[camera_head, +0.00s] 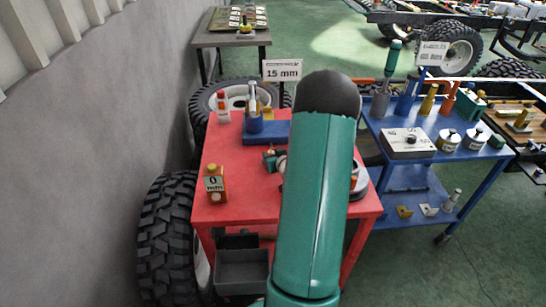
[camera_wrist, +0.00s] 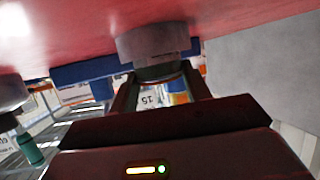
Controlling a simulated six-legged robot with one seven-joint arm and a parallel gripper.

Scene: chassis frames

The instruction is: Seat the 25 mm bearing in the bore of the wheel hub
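In the wrist view, the two dark fingers of my gripper (camera_wrist: 161,76) reach toward a short, wide grey cylinder, apparently the wheel hub (camera_wrist: 150,43), on the red table (camera_wrist: 60,25). A narrower dark ring, apparently the bearing (camera_wrist: 162,71), sits between the fingertips, with the fingers against its sides. The ring is at the hub's open face; I cannot tell whether it is in the bore or just above it. The picture is upside down here. In the head view, my green arm hides the gripper and the ring.
A "15 mm" sign (camera_head: 282,70) stands behind. A blue cart (camera_head: 398,123) is at right; tyres (camera_head: 168,235) stand at left.

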